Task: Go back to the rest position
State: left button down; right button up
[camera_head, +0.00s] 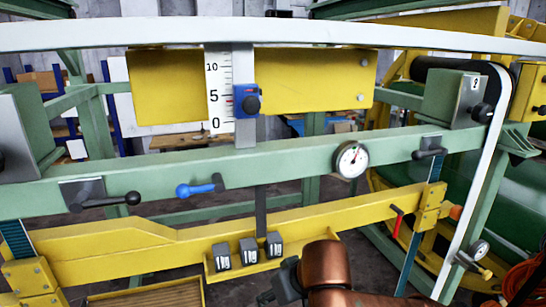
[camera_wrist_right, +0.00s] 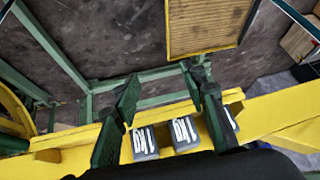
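My right gripper (camera_head: 280,287) shows low in the head view, beside the copper-coloured part of my right arm. In the right wrist view, the gripper's two dark fingers (camera_wrist_right: 163,90) stand wide apart with nothing between their tips. Three small grey blocks with white markings (camera_head: 249,250) sit in a row on a yellow ledge, above and left of the gripper in the head view. The blocks also show in the wrist view (camera_wrist_right: 185,133), partly behind the fingers; the right finger covers part of one. My left gripper is in neither view.
A yellow beam (camera_head: 120,246) and a green beam (camera_head: 270,158) cross the head view. A dial gauge (camera_head: 351,160), a blue handle (camera_head: 199,188) and black levers (camera_head: 105,200) stick out. A white belt (camera_head: 473,170) runs down the right. A yellow grate (camera_wrist_right: 203,27) lies beyond the fingers.

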jog(key=w+d+f+y, duration=0.1)
jog(key=d+f+y, duration=0.15)
jog(key=f, duration=1.25)
jog(key=s+d+f+m+h, duration=0.15)
jog(key=s+d+f, duration=0.25)
jog(key=d+f, duration=0.9)
jog(key=s+d+f+m+g+h, duration=0.1)
jog(key=s+d+f+m+h, duration=0.15)
jog(key=s+d+f, duration=0.85)
jog(key=s+d+f+m+g+h, duration=0.1)
jog(key=s+d+f+h, duration=0.2)
jog(key=s+d+f, duration=0.8)
jog(key=s+a+f+g, duration=0.1)
jog(key=s+a+f, duration=0.1)
jog(key=f, duration=1.1)
jog(key=s+a+f, duration=0.2)
jog(key=f, duration=1.1)
jog(key=s+f+n+g, duration=0.1)
jog(key=s+f, duration=1.5)
jog(key=s, duration=0.3)
jog(key=shift+s+f, duration=0.2)
jog(key=shift+f, duration=0.1)
